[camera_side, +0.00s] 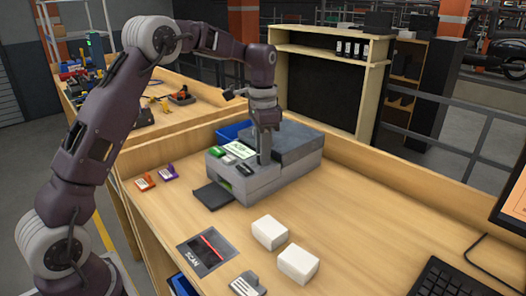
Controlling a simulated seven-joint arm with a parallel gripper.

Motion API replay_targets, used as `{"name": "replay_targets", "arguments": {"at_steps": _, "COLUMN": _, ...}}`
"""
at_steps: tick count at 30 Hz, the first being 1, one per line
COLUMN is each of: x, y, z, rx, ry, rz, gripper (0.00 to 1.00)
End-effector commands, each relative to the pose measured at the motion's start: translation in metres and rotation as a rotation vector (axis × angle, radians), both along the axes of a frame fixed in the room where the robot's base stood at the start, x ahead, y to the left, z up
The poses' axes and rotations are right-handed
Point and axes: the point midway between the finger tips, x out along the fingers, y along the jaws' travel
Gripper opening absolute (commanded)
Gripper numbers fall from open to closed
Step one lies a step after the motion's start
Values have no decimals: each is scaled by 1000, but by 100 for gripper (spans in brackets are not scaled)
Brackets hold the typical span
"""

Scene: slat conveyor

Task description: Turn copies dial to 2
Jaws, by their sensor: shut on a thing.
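A grey printer-like machine (290,147) stands on the wooden bench. Its near side carries a control panel with a small light display (239,151) and a green part (217,152). A dark tray (212,195) sticks out at its front. My gripper (264,160) points straight down over the machine's top, just right of the display. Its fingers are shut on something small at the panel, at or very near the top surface. The copies dial is not clearly visible, and its setting cannot be read; the fingers cover that spot.
Two white blocks (270,232) (298,263) lie in front of the machine. A scan pad (206,251), an orange and a purple item (168,173), and a keyboard (452,282) are on the bench. A blue bin (233,131) is behind the machine. Bench space right of the machine is clear.

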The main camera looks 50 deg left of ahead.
Motion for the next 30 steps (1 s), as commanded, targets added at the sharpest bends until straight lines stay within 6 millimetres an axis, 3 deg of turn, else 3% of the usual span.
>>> {"name": "replay_targets", "arguments": {"at_steps": 30, "x": 0, "y": 1, "z": 1, "rx": 0, "ry": -1, "rz": 629, "gripper": 0}}
